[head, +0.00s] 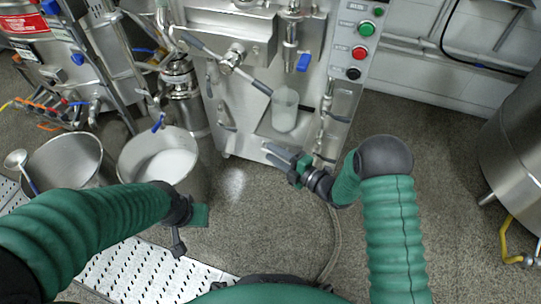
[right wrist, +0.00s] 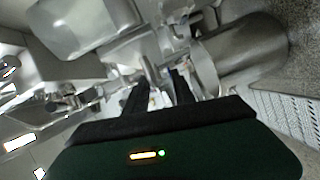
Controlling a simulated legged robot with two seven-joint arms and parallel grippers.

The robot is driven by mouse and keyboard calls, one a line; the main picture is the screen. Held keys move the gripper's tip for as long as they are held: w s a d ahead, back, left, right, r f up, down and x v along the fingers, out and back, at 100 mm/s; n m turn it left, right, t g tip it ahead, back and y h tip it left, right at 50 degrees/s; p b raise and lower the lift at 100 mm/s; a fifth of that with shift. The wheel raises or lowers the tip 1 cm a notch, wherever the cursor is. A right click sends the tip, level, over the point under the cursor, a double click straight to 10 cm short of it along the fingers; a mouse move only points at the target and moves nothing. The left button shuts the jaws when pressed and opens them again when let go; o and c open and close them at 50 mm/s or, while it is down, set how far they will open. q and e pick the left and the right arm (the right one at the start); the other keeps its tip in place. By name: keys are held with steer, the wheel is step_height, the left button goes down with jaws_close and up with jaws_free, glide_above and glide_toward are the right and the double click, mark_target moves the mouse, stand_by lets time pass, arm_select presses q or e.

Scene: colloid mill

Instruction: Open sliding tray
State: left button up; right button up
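The colloid mill (head: 255,80) is a steel cabinet in the upper middle of the head view. Low on its front is a recess with what looks like the sliding tray (head: 268,131), a flat steel surface. A translucent white container (head: 285,112) stands on it. My right gripper (head: 268,152) is at the tray's front edge, fingers pointing left. In the right wrist view its two dark fingers (right wrist: 158,95) are apart with a gap between. I cannot tell whether they touch the tray. My left gripper (head: 178,243) is over the floor at lower left, away from the tray; its fingers show poorly.
A steel pot with white contents (head: 165,165) and another pot (head: 70,160) stand left of the mill. A perforated white platform (head: 150,270) lies below. A large steel vessel (head: 515,150) is at right. The floor right of the mill is clear.

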steer(key=shift+x, duration=0.85)
steer(key=shift+c, duration=0.2)
jaws_close()
steer(key=shift+s+d+f, duration=0.1)
steer(key=shift+s+f, duration=0.05)
steer(key=shift+f, duration=0.05)
stand_by(0.4)
